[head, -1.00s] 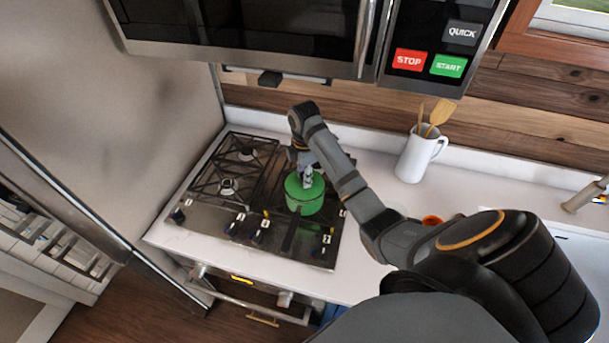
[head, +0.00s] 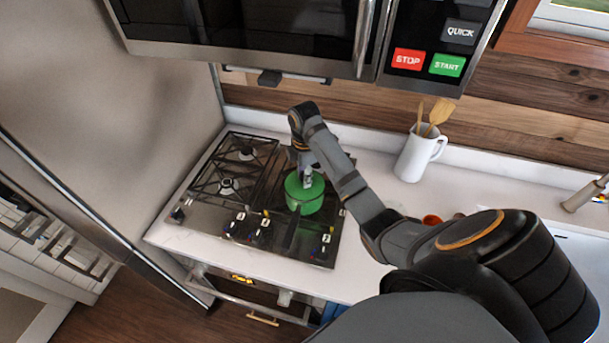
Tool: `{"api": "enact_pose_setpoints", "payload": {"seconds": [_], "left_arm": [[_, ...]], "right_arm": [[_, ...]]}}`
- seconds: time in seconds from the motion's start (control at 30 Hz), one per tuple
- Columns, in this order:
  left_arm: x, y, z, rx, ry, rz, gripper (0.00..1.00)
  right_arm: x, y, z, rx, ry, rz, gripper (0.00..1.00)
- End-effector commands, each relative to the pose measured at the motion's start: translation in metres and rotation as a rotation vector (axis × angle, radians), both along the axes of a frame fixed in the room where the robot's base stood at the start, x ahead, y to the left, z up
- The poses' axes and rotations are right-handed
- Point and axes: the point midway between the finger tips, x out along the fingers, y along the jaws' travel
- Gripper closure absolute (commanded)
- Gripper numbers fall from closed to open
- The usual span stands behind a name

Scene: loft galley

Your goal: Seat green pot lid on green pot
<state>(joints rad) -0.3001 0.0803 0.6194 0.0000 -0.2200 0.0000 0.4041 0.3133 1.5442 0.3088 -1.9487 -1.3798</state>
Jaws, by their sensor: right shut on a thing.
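The green pot lid (head: 295,186) is at the top of the pot, in line with the rim. From this angle I cannot tell whether it is fully seated or slightly above the rim. My right gripper (head: 306,179) points down over the lid and is shut on it, at its top middle; the fingertips are small and partly hidden. My left gripper is not in view.
The stovetop (head: 198,205) has free black grates left of the pot. A white pitcher with wooden utensils (head: 413,160) stands on the counter at right. A small orange-red item (head: 432,219) is partly hidden by my arm. The microwave (head: 250,25) overhangs the back.

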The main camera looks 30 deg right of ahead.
Motion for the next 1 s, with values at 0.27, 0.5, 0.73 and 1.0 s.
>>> {"api": "enact_pose_setpoints", "payload": {"seconds": [0.27,0.5,0.73,1.0], "left_arm": [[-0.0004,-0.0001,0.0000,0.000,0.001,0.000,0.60],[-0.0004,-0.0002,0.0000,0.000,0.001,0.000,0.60],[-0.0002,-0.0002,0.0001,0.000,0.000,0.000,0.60],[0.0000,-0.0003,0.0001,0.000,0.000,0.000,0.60]], "right_arm": [[0.0002,0.0002,0.0000,0.000,-0.001,0.000,0.95],[0.0003,0.0001,-0.0046,0.001,-0.001,0.000,0.95],[0.0003,0.0001,-0.0058,0.000,-0.001,0.000,0.95],[0.0003,0.0000,-0.0062,0.000,-0.001,0.000,0.95]]}}
